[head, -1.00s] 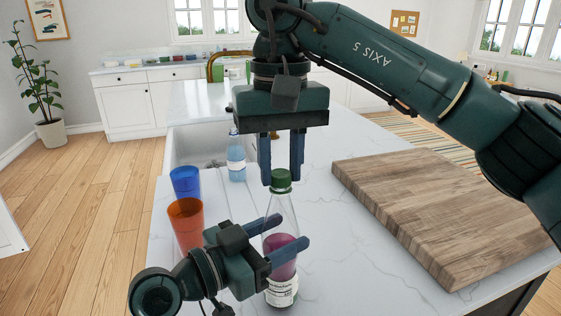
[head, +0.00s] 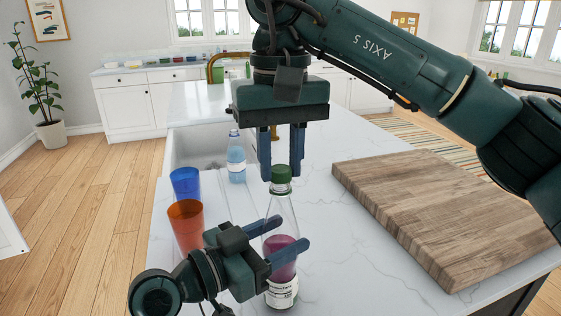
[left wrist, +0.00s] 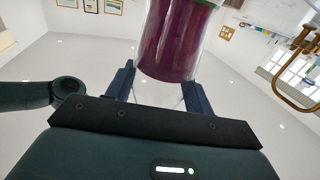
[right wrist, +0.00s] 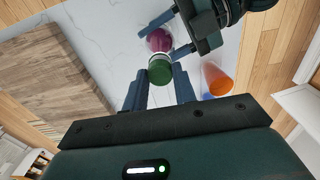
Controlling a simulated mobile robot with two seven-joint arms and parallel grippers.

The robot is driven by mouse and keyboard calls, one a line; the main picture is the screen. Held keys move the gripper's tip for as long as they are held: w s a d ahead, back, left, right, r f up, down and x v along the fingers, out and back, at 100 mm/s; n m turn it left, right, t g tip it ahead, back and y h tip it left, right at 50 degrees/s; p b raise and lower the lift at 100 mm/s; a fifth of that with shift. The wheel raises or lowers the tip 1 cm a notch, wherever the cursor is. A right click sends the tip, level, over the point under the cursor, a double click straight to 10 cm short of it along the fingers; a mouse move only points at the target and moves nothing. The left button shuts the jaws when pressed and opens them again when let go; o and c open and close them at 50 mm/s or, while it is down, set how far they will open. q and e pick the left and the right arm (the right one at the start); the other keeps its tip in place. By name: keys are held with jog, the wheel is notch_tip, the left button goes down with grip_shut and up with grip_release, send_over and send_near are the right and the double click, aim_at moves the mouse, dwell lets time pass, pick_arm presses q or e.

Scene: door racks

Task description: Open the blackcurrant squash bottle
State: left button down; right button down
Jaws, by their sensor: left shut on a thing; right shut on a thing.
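The blackcurrant squash bottle (head: 281,262) stands upright on the white counter, with purple liquid, a white label and a clear neck. My left gripper (head: 290,232) is shut around its body from the left; the purple body also shows in the left wrist view (left wrist: 178,42). The green cap (head: 281,174) is at the top of the bottle. My right gripper (head: 281,179) points down from above, shut on the cap. The cap also shows between the fingers in the right wrist view (right wrist: 161,70). I cannot tell whether cap and neck still touch.
An orange cup (head: 186,226) and a blue cup (head: 185,182) stand left of the bottle. A clear blue bottle (head: 236,158) stands behind, near the sink (head: 200,143). A thick wooden board (head: 440,205) lies to the right. Bare counter lies between board and bottle.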

aim_at(281, 168)
jog(key=shift+r, duration=0.65)
jog(key=shift+r, duration=2)
pick_arm(q)
jog(key=shift+c, duration=2.4)
grip_release()
